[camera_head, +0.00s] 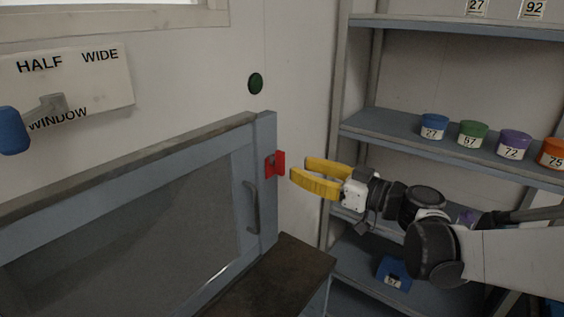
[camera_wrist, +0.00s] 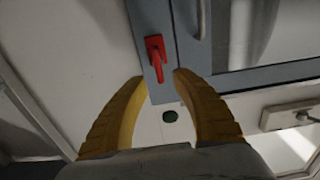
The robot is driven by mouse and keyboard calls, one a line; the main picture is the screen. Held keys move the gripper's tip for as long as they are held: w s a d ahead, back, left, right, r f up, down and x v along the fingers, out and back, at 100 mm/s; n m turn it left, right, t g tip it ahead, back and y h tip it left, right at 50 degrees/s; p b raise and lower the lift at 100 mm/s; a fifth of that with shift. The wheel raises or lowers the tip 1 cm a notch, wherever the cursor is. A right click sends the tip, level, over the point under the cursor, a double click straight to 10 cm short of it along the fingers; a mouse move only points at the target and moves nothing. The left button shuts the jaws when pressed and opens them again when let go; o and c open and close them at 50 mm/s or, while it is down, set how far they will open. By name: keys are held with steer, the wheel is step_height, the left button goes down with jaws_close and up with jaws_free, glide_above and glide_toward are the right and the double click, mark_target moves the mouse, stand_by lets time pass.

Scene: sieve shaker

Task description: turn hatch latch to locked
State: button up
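The red hatch latch (camera_head: 275,163) sits on the right-hand frame post of the grey-blue hatch (camera_head: 265,130). In the wrist view the red latch (camera_wrist: 156,55) shows a handle on a plate, just beyond the fingertips. My gripper (camera_head: 297,172) has yellow fingers and is a short way to the right of the latch, pointing at it. In the wrist view my gripper (camera_wrist: 158,78) is open, with a clear gap between the fingers and nothing in it. It appears apart from the latch.
A curved grey handle (camera_head: 251,207) is on the hatch below the latch. A green round button (camera_head: 255,83) is on the wall above. A window lever with a blue knob (camera_head: 14,130) is at left. Shelves (camera_head: 420,140) with several numbered jars stand at right, behind my arm.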

mark_target(284, 162)
steer(key=b+x, duration=0.1)
steer(key=x, duration=0.6)
steer(key=shift+d, duration=0.1)
steer(key=shift+c, duration=0.5)
jaws_close()
